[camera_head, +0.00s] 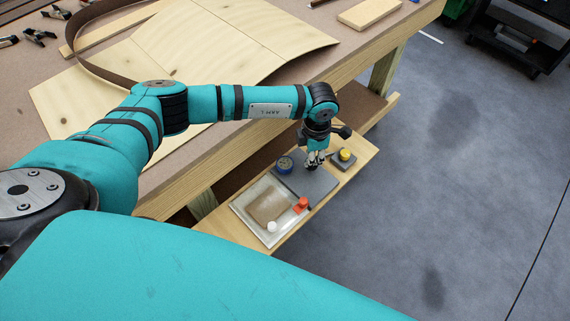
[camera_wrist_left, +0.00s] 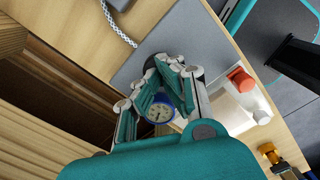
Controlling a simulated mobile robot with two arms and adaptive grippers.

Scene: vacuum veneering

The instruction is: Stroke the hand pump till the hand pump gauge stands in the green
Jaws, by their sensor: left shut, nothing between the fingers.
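The hand pump's grey base plate (camera_head: 318,186) lies on a narrow wooden shelf beside the bench. A blue-rimmed gauge (camera_head: 285,164) stands at its left end; in the left wrist view the gauge (camera_wrist_left: 160,112) shows a pale dial, partly framed by my fingers. Its needle and any green band are too small to read. My left gripper (camera_head: 312,165) points down over the plate, just right of the gauge, shut and empty. In the left wrist view its fingers (camera_wrist_left: 172,82) are beside a dark round part (camera_wrist_left: 152,66), mostly hidden; I cannot tell whether they touch. My right gripper is not in view.
A clear-edged tray (camera_head: 243,208) with a brown panel, a red-orange part (camera_head: 301,204) and a white knob (camera_head: 271,227) adjoins the plate. A grey box with a yellow knob (camera_head: 344,154) sits on the right. The workbench (camera_head: 215,170) edge runs close behind; open floor lies right.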

